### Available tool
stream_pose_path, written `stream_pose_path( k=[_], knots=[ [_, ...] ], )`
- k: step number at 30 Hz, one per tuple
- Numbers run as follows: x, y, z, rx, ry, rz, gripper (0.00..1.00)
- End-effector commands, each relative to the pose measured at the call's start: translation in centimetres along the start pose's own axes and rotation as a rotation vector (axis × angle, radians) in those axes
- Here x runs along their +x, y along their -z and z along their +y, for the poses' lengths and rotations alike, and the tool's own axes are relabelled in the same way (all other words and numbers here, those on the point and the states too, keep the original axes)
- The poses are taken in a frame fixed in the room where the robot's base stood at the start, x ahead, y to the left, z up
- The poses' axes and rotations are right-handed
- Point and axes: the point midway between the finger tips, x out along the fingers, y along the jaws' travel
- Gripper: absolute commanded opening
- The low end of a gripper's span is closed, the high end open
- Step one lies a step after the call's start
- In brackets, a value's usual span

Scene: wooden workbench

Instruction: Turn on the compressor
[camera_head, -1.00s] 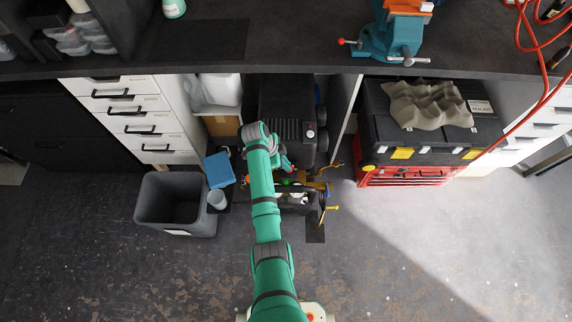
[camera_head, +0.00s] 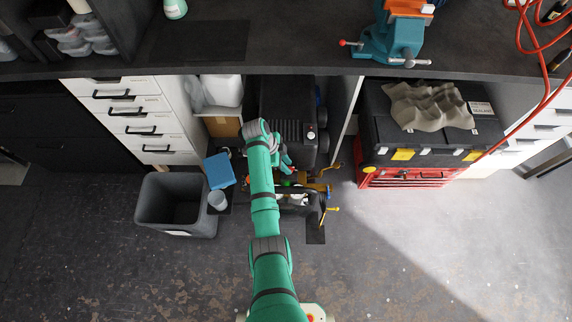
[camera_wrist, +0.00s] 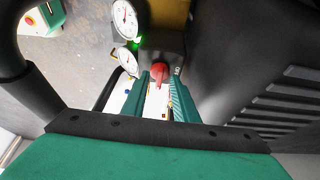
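The compressor (camera_head: 290,110) is a dark, ribbed unit under the workbench. In the wrist view its ribbed black body (camera_wrist: 255,65) fills the right side. A red knob (camera_wrist: 158,74) sits on its dark housing, beside two white round gauges (camera_wrist: 125,20) and a small green light. My gripper (camera_wrist: 161,84) has its two green fingers apart, with the red knob at or just beyond their tips. I cannot tell whether they touch it. In the head view my gripper (camera_head: 286,164) is at the compressor's front, partly hidden by my arm.
A black tool tote (camera_head: 298,204) with tools stands on the floor in front of the compressor. A grey bin (camera_head: 160,212) and a blue box (camera_head: 219,171) are to the left. A red toolbox (camera_head: 410,177) is to the right. The workbench (camera_head: 290,55) overhangs above.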

Motion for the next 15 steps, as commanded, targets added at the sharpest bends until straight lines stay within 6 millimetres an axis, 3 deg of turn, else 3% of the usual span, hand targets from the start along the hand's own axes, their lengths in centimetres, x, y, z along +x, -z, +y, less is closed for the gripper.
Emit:
stream_pose_path(
  k=[8, 15],
  knots=[
    [-0.1, 0.0, 0.0, -0.001, 0.0, -0.001, 0.27],
    [-3.3, 0.0, -0.1, 0.0, 0.004, -0.001, 0.27]
  ],
)
